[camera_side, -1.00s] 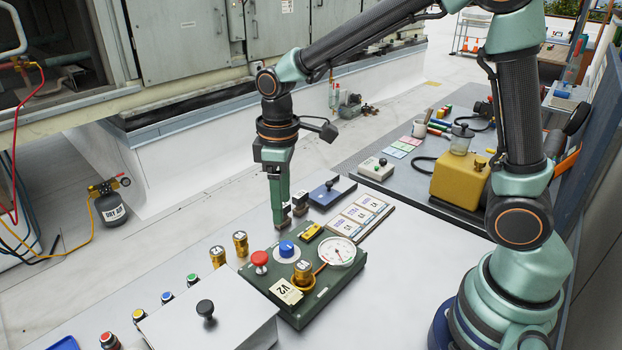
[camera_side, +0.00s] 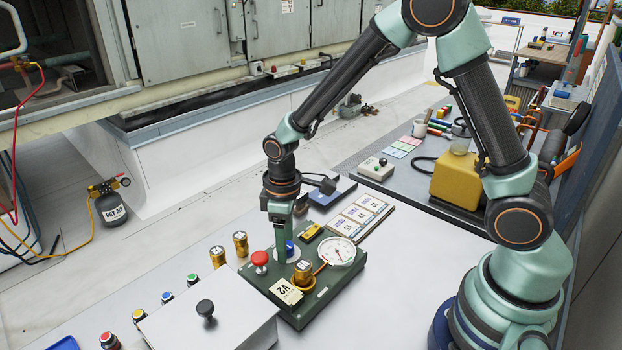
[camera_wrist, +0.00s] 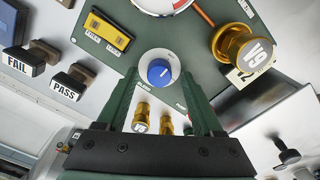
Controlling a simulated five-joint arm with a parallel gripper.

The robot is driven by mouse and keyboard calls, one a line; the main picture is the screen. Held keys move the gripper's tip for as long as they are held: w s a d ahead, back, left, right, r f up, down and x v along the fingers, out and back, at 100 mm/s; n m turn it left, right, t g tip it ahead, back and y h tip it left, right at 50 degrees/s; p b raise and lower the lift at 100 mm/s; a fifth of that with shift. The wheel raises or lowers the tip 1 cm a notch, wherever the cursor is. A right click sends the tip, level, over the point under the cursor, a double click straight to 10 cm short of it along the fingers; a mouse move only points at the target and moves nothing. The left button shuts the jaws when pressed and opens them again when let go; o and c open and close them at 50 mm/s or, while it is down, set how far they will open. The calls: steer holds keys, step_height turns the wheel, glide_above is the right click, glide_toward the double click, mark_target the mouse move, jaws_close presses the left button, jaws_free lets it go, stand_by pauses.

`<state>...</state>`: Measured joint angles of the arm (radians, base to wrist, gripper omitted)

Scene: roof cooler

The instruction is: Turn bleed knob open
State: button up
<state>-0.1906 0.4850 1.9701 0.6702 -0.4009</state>
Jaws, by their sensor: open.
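The blue bleed knob (camera_side: 289,247) sits on a white round dial on the green panel (camera_side: 318,303). A finger of my gripper partly hides it in the side view. In the wrist view the knob (camera_wrist: 159,73) shows a white pointer line and lies between the tips of my two green fingers. My gripper (camera_side: 281,256) is low over the panel at the knob. In the wrist view my gripper (camera_wrist: 162,80) is open, with gaps visible on both sides of the knob. I cannot tell whether the fingertips touch the panel.
A red button (camera_side: 260,259), a gold valve (camera_side: 302,270), a pressure gauge (camera_side: 337,251) and a yellow switch (camera_side: 311,233) crowd the panel around the knob. Two stamps, FAIL (camera_wrist: 17,62) and PASS (camera_wrist: 68,88), stand beside it. A grey box (camera_side: 230,322) stands in front.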

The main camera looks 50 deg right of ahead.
jaws_close()
